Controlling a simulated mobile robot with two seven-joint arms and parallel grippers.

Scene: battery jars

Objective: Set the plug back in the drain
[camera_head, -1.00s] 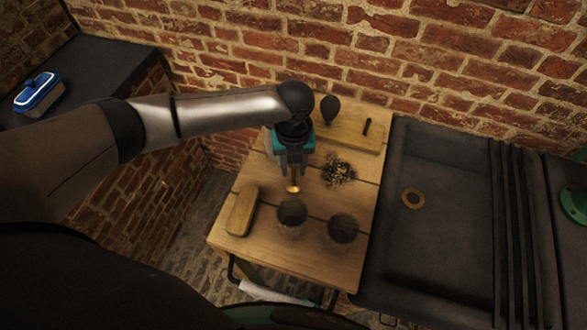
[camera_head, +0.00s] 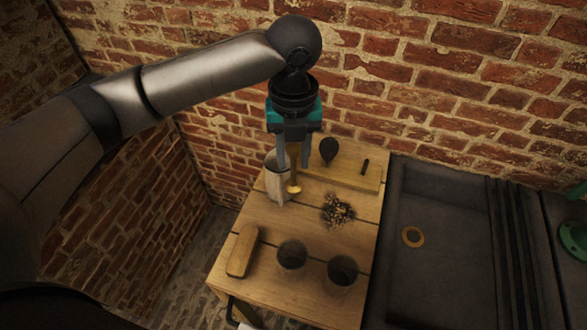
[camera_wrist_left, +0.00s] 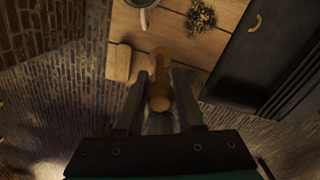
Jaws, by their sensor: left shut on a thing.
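My left gripper (camera_head: 293,160) points down over the wooden table and is shut on the brass plug (camera_head: 294,187), which hangs below its fingertips. In the left wrist view the plug (camera_wrist_left: 159,85) sits between the two fingers of the gripper (camera_wrist_left: 160,92), apparently above the table. The drain (camera_head: 412,237) is a brass ring in the floor of the dark sink, to the right of the table. Part of the ring also shows in the left wrist view (camera_wrist_left: 256,23). My right gripper is not in view.
A pale cup (camera_head: 275,181) stands beside the held plug. Two dark jars (camera_head: 292,255) (camera_head: 342,271), a wooden block (camera_head: 242,252) and a dark loose pile (camera_head: 337,210) are on the table (camera_head: 225,278). The sink (camera_head: 400,285) floor around the drain is clear; dark ribs run along its right.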

